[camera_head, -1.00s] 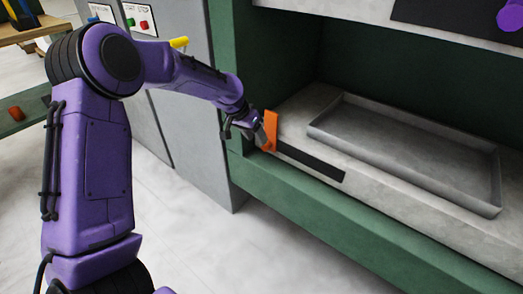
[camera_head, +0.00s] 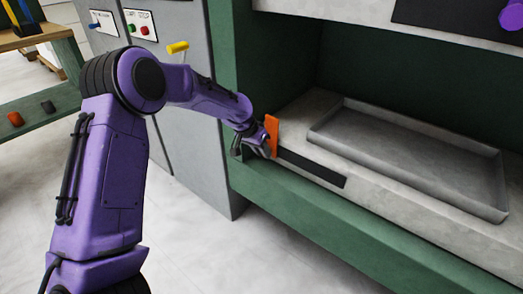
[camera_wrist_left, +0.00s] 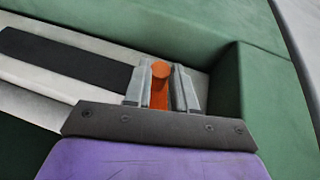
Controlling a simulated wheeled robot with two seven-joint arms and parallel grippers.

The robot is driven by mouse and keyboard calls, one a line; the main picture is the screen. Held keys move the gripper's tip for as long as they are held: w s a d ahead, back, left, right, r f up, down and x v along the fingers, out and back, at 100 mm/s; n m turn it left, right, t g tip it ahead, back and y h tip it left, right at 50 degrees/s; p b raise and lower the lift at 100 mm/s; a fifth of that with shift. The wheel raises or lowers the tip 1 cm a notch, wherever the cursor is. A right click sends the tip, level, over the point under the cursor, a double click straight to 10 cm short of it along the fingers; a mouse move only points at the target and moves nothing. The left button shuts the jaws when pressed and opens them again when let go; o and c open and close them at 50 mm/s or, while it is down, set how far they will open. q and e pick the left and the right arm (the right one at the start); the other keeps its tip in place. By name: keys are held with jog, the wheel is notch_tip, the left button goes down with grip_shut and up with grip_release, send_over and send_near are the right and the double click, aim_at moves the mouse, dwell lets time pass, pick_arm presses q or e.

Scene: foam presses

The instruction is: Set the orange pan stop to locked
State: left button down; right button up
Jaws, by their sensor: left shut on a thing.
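The orange pan stop (camera_head: 272,134) stands at the left end of a dark slot (camera_head: 312,168) on the front of the press bed. It is an upright orange plate with a round knob. My left gripper (camera_head: 264,150) is at the stop, low on its near side. In the left wrist view the orange knob (camera_wrist_left: 160,72) sits between the two grey fingers (camera_wrist_left: 161,92), which are shut on it. The fingers hide part of the stop's lower end. My right gripper is not in view.
A grey shallow pan (camera_head: 410,150) lies empty on the press bed, right of the stop. The green press frame (camera_head: 330,225) runs along the front and up the left side. A grey cabinet with a yellow-handled lever (camera_head: 178,47) stands left.

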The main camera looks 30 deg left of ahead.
pick_arm(q)
jog(key=d+p, duration=0.1)
jog(key=d, duration=0.1)
jog(key=d+p, duration=0.3)
jog(key=d, duration=0.1)
jog(key=shift+s+d+r, duration=0.3)
jog(key=shift+s+r, duration=0.05)
jog(key=shift+r, duration=0.05)
jog(key=d+p, duration=0.2)
jog(key=d, duration=0.2)
jog(key=d+p, duration=0.2)
jog(key=d, duration=0.2)
jog(key=d+p, duration=0.2)
jog(key=d, duration=0.2)
jog(key=shift+s+d+f, duration=0.3)
jog(key=shift+s, duration=0.1)
jog(key=shift+s+d+f, duration=0.1)
jog(key=shift+d+f, duration=0.05)
jog(key=shift+d, duration=0.35)
jog(key=c, duration=0.9)
grip_release()
jog(key=shift+d, duration=0.1)
